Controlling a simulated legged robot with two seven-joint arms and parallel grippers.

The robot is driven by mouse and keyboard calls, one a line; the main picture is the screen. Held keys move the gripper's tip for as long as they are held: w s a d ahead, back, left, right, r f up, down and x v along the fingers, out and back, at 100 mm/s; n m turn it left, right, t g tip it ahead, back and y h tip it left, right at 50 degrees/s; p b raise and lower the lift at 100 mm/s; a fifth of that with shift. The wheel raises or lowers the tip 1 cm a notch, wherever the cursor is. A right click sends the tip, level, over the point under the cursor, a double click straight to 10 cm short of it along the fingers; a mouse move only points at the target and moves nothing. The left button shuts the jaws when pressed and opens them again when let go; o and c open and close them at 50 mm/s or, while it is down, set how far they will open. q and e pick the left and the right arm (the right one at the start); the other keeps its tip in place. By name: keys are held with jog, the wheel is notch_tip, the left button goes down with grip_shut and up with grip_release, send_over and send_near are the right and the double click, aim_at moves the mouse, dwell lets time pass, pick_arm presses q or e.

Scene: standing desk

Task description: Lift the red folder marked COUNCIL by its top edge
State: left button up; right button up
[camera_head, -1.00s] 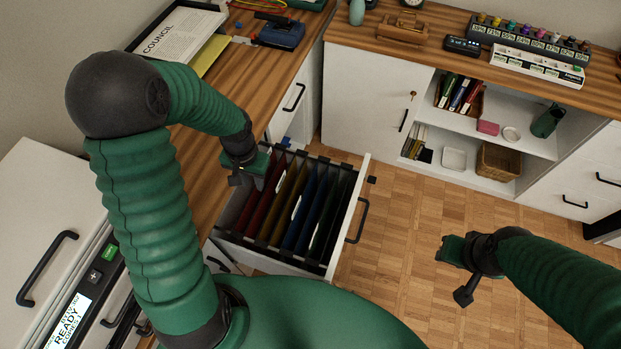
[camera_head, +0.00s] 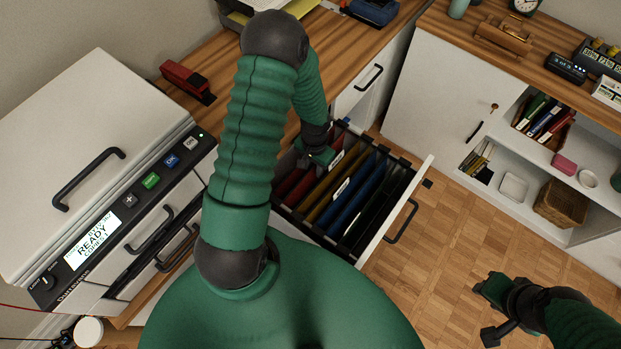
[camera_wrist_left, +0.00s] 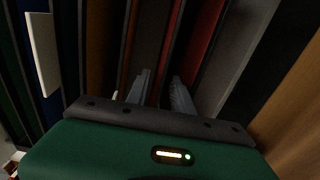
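The open drawer (camera_head: 411,190) holds a row of hanging folders. A red folder (camera_head: 296,182) hangs near its left end, partly hidden by my left arm. No COUNCIL marking is readable on it. My left gripper (camera_head: 318,156) is low over this red end of the row. In the left wrist view its two fingers (camera_wrist_left: 159,92) are apart and point down among the folders, with dark red edges between and beyond them. A brighter red folder (camera_wrist_left: 204,38) shows just right of the fingers. My right gripper (camera_head: 488,312) is open and empty above the floor.
Yellow-brown and blue folders (camera_head: 362,190) hang to the right in the drawer. A printer (camera_head: 75,150) stands at left, with a red stapler (camera_head: 188,82) on the desk behind it. A shelf cabinet (camera_head: 440,90) stands at right. The floor between is clear.

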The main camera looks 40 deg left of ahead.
pick_arm(q)
jog(key=shift+w+f, duration=0.2)
jog(key=shift+f, duration=0.35)
jog(key=shift+w+f, duration=0.15)
jog(key=shift+f, duration=0.4)
jog(key=shift+d+r, duration=0.1)
jog(key=shift+c, duration=1)
jog(key=shift+d, duration=0.1)
grip_shut()
